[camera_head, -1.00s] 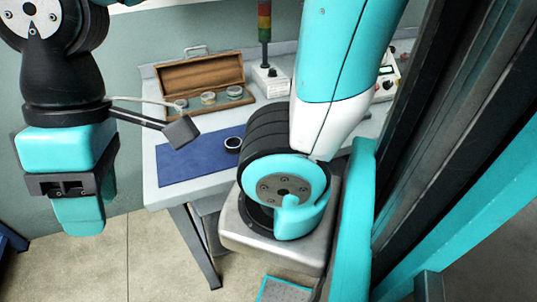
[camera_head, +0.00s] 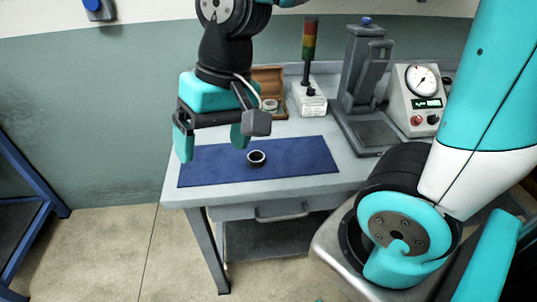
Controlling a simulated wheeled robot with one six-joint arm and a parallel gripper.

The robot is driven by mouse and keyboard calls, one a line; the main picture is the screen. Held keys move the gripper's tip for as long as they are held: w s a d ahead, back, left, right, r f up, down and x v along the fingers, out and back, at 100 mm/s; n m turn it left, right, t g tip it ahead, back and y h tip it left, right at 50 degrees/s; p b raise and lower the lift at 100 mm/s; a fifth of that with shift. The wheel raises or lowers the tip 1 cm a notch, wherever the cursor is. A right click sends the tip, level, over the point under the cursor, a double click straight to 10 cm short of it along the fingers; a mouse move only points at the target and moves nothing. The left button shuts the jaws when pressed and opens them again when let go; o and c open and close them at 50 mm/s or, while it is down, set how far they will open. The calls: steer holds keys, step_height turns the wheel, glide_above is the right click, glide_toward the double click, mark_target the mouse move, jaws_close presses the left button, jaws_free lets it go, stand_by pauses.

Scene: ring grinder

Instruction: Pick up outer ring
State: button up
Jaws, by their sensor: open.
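A small dark ring with a bright inner rim (camera_head: 256,158) lies on the blue mat (camera_head: 300,163) on the grey workbench; I take it for the outer ring. My gripper (camera_head: 212,153) hangs above the mat's left part, with two teal fingers spread wide apart and nothing between them. The ring is just right of the right finger in the picture. The height of the fingers above the mat is hard to tell. My arm hides part of the wooden box behind.
The open wooden box (camera_head: 268,78) stands at the back of the bench, with a round pale piece (camera_head: 270,104) in it. To its right are a signal tower (camera_head: 309,50), a grey press-like stand (camera_head: 364,90) and a gauge box (camera_head: 417,98). A blue frame (camera_head: 35,165) stands at far left.

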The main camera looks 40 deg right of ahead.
steer(key=w+d+f+m+h, duration=0.1)
steer(key=w+d+f+m, duration=0.1)
steer(key=w+d+m, duration=0.7)
steer(key=m+h+p, duration=0.2)
steer(key=m, duration=1.2)
glide_above(256, 156)
steer(key=s+a, duration=0.2)
step_height(256, 156, down, 6)
steer(key=shift+g, duration=0.3)
steer(key=f, duration=0.4)
steer(key=f+p, duration=0.1)
steer(key=f, duration=0.6)
steer(key=shift+d+f+p, duration=0.35)
steer(key=shift+p, duration=0.05)
steer(key=shift+w+f+p, duration=0.15)
steer(key=shift+f+p, duration=0.95)
steer(key=shift+f, duration=1.7)
steer(key=c, duration=1.1)
